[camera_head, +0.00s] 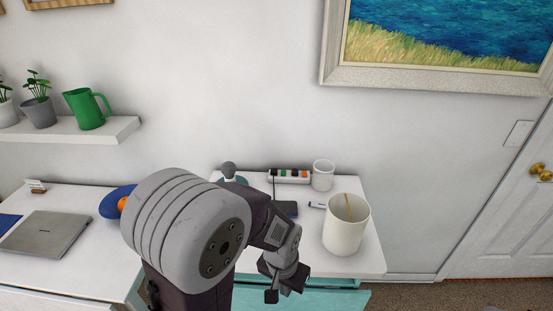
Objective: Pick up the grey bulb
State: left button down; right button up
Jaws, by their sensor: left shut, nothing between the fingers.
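A small grey rounded thing (229,169), which may be the grey bulb, shows at the back left of the white desk top (345,262). Its lower part is partly hidden behind my left arm, so I cannot tell its full shape. My left gripper (284,284) is shut and empty at the front edge of the desk. It points down and is well in front of the grey thing, apart from it. My right gripper is not in view.
A white cup (346,224), a smaller white mug (322,176), a power strip (289,176), a dark object (286,208) and a marker (317,205) are on the desk. A teal drawer front (335,301) shows below. A laptop (47,238) lies left.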

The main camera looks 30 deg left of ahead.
aim_at(228, 168)
jog(key=u, duration=1.55)
